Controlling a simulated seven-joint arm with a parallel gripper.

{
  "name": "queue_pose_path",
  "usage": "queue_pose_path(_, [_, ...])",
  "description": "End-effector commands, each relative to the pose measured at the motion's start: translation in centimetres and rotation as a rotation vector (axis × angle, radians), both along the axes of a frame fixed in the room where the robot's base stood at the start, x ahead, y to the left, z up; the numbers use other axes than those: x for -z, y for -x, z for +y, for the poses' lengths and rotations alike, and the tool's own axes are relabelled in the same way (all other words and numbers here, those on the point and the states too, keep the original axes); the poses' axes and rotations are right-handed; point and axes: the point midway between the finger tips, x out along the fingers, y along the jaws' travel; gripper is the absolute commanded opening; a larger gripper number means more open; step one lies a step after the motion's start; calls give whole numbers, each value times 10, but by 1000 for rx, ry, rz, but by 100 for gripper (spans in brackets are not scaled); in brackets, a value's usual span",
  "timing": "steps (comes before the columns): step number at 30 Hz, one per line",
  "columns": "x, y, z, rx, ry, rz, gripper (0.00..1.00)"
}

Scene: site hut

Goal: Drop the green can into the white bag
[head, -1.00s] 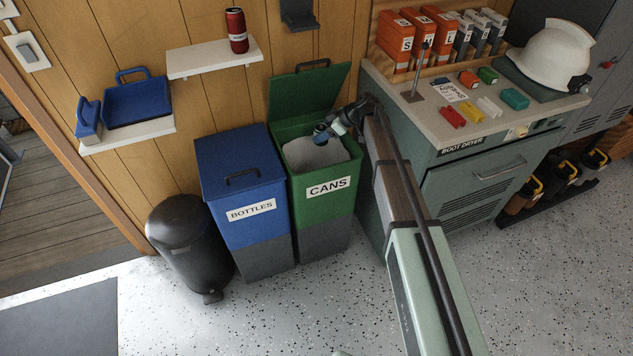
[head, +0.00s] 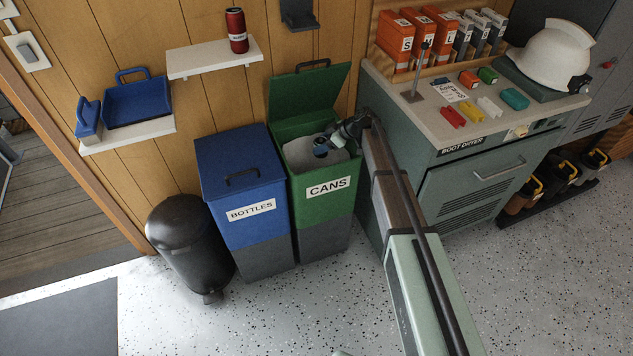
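The green bin (head: 280,198) marked CANS stands with its lid raised against the wall. A whitish bag (head: 301,155) fills its mouth. My gripper (head: 321,150) reaches in from the right and points down over the bag, inside the bin's opening. Its fingertips are small and dark here, so I cannot tell whether they are open or shut. I see no green can anywhere; whether one is hidden under my gripper or in the bag, I cannot tell.
The closed blue BOTTLES bin (head: 240,190) stands close on the left, with a black pedal bin (head: 185,240) beyond it. A red can (head: 236,30) stands on the white shelf (head: 215,58) above. The boot dryer (head: 480,180) stands close on the right.

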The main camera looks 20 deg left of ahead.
Motion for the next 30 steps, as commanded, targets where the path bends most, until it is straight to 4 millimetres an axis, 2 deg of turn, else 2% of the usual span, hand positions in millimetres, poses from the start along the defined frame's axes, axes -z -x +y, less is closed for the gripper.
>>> queue_pose_path(1, [0,0,0,0,0,0,66])
queue_pose_path(8, [0,0,0,0,0,0,86])
queue_pose_path(16, [-1,0,-1,0,0,0,86])
queue_pose_path(20, [-8,-1,-8,1,0,-1,86])
queue_pose_path(30, [-52,-6,-52,2,0,-2,86])
